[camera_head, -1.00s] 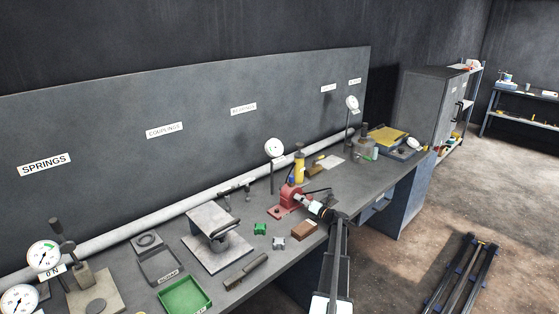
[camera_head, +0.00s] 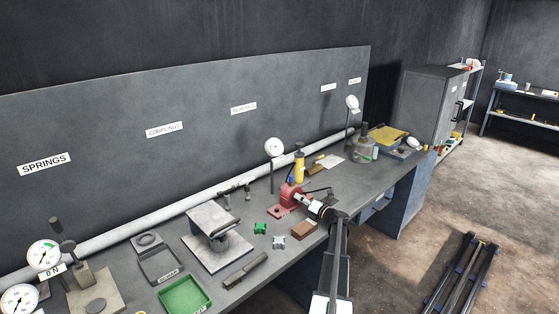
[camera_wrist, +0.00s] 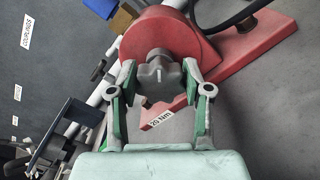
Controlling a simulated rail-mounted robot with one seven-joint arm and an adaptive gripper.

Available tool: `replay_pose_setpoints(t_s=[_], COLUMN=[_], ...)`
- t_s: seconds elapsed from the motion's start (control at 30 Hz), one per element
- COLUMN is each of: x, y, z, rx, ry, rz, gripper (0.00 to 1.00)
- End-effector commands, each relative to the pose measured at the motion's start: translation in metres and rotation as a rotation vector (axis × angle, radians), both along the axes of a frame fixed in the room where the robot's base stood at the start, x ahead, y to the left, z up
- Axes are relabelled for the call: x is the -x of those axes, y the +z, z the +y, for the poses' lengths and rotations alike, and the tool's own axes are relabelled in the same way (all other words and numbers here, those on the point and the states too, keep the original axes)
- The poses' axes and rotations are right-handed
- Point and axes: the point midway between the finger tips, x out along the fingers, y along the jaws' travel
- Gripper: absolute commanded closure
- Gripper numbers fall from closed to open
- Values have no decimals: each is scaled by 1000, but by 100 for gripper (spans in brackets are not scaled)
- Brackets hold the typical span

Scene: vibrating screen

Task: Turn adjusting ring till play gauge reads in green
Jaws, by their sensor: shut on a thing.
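The red fixture (camera_head: 289,196) stands on the bench, on a flat red base. In the wrist view its rounded red housing (camera_wrist: 165,38) carries a grey lobed ring or knob (camera_wrist: 158,72) at the front. My gripper (camera_wrist: 158,82) is shut on this grey knob, one finger on each side; it also shows in the head view (camera_head: 308,201). A round white gauge (camera_head: 274,148) on a post stands behind the fixture. A little green shows on its dial, but its needle is too small to read.
A "20 Nm" label (camera_wrist: 162,118) lies by the red base. A brown block (camera_head: 304,229), a grey coupling piece (camera_head: 279,242) and a green piece (camera_head: 260,228) lie nearby. A yellow bottle (camera_head: 299,168) stands behind. A dark hose (camera_wrist: 235,15) runs beside the housing.

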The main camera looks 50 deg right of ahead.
Motion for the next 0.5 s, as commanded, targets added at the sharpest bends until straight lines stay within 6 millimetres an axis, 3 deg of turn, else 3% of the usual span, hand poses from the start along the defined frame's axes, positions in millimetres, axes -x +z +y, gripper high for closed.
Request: replay_pose_setpoints(t_s=[0.17, 0.2, 0.5], x=[0, 0, 0], y=[0, 0, 0], z=[0, 0, 0], rx=[0, 0, 0], ry=[-1, -1, 0], rz=[-1, -1, 0], gripper=[79, 44, 42])
